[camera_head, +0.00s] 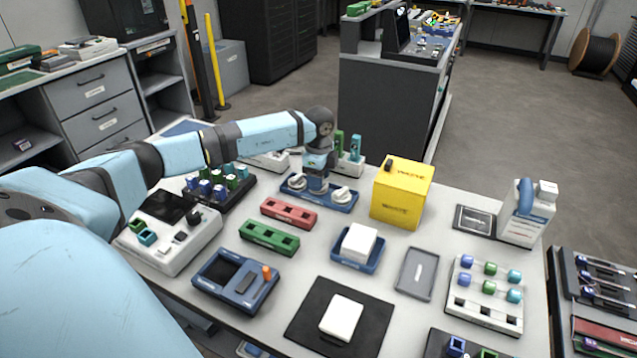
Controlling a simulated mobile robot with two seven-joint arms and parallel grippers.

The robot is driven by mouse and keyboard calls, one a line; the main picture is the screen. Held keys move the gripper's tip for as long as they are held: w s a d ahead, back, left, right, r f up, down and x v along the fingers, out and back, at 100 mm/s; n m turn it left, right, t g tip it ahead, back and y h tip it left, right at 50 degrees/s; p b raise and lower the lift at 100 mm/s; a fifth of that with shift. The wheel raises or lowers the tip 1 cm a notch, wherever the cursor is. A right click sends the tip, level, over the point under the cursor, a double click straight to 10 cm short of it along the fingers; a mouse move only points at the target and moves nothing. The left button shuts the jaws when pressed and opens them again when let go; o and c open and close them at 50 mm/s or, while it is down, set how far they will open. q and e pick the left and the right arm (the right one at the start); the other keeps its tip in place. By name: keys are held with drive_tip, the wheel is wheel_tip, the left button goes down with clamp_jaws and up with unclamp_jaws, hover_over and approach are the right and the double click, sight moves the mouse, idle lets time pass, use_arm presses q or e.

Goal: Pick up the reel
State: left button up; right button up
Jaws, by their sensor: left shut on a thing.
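A blue tray (336,207) on the table's far middle holds white reels. One white reel (297,181) sits at its left end and another white reel (341,194) sits to the right. My left gripper (317,184) points down at the middle of the tray, between these two. It is shut on a reel there, which is mostly hidden by the fingers. I cannot tell whether that reel still touches the tray. My right gripper is not in view.
A yellow box (402,193) stands right of the tray. Red (289,213) and green (269,237) holders lie in front. A white block in a blue tray (358,249) is nearer. Green-topped items (348,148) stand behind the gripper.

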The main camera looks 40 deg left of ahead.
use_arm(q)
wheel_tip(320, 180, up, 18)
drive_tip(key=p, duration=0.2)
drive_tip(key=shift+r, duration=0.2)
drive_tip(key=shift+o, duration=1.2)
drive_tip(key=shift+c, duration=1.2)
